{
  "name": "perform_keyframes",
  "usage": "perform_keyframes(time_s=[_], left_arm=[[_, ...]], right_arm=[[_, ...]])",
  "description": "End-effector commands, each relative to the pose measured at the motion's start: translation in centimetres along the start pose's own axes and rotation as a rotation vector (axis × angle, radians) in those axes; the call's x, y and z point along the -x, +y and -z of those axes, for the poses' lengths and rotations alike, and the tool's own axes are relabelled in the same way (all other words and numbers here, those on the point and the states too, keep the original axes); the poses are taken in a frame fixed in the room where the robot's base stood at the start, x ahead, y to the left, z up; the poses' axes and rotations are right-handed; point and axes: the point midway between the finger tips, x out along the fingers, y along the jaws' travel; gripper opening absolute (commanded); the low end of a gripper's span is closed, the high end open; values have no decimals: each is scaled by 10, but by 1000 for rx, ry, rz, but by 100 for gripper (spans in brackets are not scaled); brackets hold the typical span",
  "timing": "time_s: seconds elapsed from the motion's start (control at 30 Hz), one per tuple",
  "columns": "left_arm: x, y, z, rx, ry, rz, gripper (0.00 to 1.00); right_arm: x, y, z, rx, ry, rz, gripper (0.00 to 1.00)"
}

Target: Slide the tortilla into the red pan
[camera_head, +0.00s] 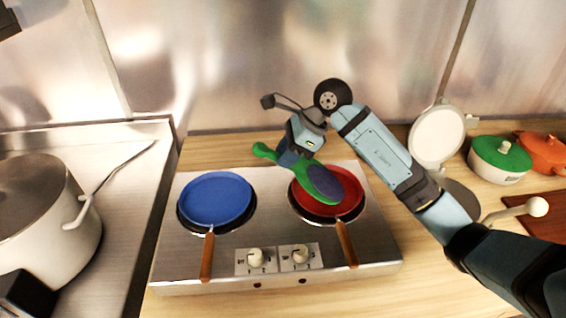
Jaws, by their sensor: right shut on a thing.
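The red pan (348,204) sits on the right burner of the steel stove, its wooden handle toward me. My right gripper (289,160) is shut on a green spatula (300,177), near its handle end, above the back left of the red pan. The spatula's broad end is over the red pan. A dark purple round, apparently the tortilla (325,183), shows on that broad end, within the pan's outline. I cannot tell whether it touches the pan. My left gripper is not clearly seen.
A blue pan (216,199) sits on the left burner. A large pot (45,215) stands at left. At right are an open round press (437,138), a green lidded pot (498,160) and an orange pot (543,152). A metal wall closes the back.

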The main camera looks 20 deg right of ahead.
Motion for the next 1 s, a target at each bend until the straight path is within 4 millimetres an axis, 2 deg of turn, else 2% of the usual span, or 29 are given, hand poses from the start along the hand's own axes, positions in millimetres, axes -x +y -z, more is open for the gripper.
perform_keyframes(time_s=[0.17, 1.0], left_arm=[[3, 0, 6, 0, 5, 0, 43], [-1, -1, 0, 0, 4, 2, 43]], right_arm=[[15, 0, -12, 0, -121, 0, 0], [-14, 0, -82, 3, -130, 1, 0]])
